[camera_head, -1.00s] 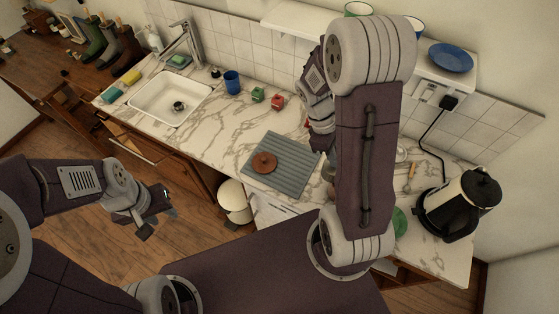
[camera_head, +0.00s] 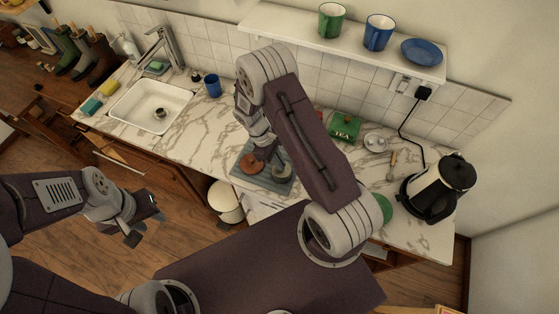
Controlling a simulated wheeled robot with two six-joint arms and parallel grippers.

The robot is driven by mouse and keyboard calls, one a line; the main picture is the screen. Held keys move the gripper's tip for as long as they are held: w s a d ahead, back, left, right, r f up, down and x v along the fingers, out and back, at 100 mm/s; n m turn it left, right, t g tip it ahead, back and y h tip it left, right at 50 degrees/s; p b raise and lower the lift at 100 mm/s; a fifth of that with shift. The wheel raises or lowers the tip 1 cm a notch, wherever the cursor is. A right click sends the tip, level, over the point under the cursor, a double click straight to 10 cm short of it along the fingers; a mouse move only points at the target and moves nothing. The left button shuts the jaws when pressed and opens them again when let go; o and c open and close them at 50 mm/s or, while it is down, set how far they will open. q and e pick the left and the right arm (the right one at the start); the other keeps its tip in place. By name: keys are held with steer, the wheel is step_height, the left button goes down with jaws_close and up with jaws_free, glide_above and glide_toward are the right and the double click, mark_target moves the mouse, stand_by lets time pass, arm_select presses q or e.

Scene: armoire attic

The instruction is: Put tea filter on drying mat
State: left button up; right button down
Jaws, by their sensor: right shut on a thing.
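The grey-blue drying mat (camera_head: 264,183) lies on the marble counter, partly hidden by my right arm. A round brown piece (camera_head: 249,164) lies on the mat's left part. My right gripper (camera_head: 270,160) is over the mat, shut on a small pale round thing (camera_head: 281,173) that looks like the tea filter. It is at or just above the mat's right part; I cannot tell if it touches. My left gripper (camera_head: 143,220) is open and empty, out in front of the counter.
A green tea box (camera_head: 345,127), a white dish (camera_head: 375,142) and a kettle (camera_head: 438,189) stand on the right of the counter. A blue cup (camera_head: 212,86) and the sink (camera_head: 150,107) are at the left. A shelf (camera_head: 342,42) hangs above.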

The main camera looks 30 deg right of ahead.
steer(key=shift+s+d+f, duration=0.1)
steer(key=c, duration=1.6)
jaws_free()
